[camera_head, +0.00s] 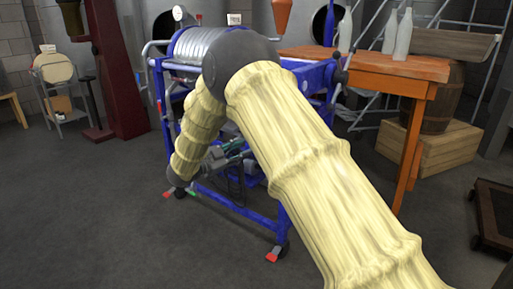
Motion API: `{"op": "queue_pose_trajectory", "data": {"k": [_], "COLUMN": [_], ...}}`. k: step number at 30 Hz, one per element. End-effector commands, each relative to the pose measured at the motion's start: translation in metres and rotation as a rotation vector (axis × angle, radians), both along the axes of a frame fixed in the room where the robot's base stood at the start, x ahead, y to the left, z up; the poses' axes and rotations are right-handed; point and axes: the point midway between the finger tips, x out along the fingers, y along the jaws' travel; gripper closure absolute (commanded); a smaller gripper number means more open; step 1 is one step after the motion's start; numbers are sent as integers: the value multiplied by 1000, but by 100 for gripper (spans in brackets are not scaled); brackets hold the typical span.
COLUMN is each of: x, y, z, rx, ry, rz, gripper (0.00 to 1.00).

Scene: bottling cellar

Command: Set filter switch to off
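The filter is a blue-framed machine on small wheels with a stack of silver ribbed plates (200,44) on top; its frame (268,222) shows below. My arm, in a pale yellow sleeve, crosses in front of it and hides much of its middle. I cannot make out the filter switch. My forearm runs down to a dark wrist joint at the machine's lower left. Dark grey parts beside the wrist, low inside the frame, may be my gripper or the machine's pump. I cannot tell which, nor whether the gripper is open or shut.
An orange-topped wooden table (385,65) with white bottles (403,35) stands to the right. Behind it are a barrel (437,100) on a wooden crate (440,148). A dark red column (110,70) and a small chair-like stand (55,80) are at left. The floor (90,220) at front left is clear.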

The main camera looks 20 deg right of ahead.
Motion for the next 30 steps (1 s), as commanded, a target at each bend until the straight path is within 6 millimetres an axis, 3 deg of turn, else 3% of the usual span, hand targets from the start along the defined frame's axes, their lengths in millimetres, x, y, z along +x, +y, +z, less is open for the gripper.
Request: {"op": "queue_pose_trajectory", "data": {"k": [9, 15, 28, 30], "x": [21, 29, 33, 33], "y": [-48, -67, -74, -73], "z": [-3, -2, -1, -1], "rx": [0, 1, 0, 0], "ry": [0, 0, 1, 1], "rz": [-1, -1, 0, 0], "gripper": [68, 68, 68, 79]}}
